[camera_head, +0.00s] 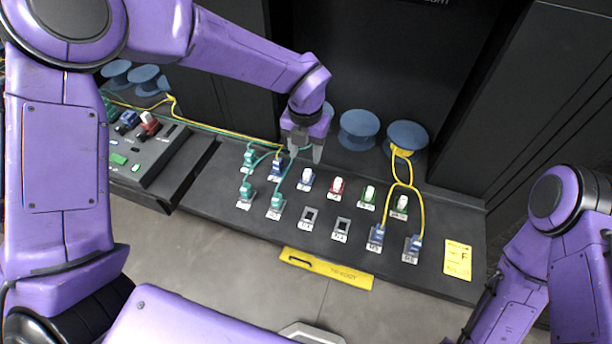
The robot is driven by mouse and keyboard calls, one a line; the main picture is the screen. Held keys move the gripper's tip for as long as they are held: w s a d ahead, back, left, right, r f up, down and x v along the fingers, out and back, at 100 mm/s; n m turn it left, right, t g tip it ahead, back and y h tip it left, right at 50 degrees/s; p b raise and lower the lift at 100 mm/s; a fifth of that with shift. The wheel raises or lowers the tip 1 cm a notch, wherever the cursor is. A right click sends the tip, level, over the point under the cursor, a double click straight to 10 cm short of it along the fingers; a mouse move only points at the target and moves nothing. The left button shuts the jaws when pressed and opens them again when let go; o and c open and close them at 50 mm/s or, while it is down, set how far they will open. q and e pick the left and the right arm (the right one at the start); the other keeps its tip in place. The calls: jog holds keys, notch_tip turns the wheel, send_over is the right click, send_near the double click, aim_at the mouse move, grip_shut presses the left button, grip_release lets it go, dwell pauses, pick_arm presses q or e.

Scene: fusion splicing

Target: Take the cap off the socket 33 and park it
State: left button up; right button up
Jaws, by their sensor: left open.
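A dark panel (210,207) carries two rows of labelled sockets; the numbers are too small to read, so I cannot tell which is socket 33. In the near row, two sockets (308,217) (341,229) look empty. My left gripper (305,156) points down, open and empty, just behind the blue capped socket and apart from it. My right gripper is out of view; only its arm shows at right.
Blue plugs (375,237) with yellow cables stand at right. Blue spools (359,126) stand behind. A yellow label plate (457,259) lies at right. A grey device (142,152) stands at left.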

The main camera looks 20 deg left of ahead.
pick_arm(q)
jog(key=b, duration=0.3)
send_over(307, 172)
jog(key=f, duration=0.5)
jog(key=shift+w, duration=0.4)
jog(key=f+b, duration=0.1)
jog(key=f, duration=0.1)
jog(key=s+f+b, duration=0.1)
jog(key=b, duration=0.1)
jog(key=shift+f, duration=0.4)
jog(key=shift+w+f, duration=0.3)
jog(key=shift+f, duration=0.1)
jog(key=shift+s+r, duration=0.2)
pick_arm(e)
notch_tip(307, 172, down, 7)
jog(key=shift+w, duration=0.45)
pick_arm(q)
jog(key=shift+w+f, duration=0.1)
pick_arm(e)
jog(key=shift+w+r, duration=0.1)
pick_arm(q)
grip_shut()
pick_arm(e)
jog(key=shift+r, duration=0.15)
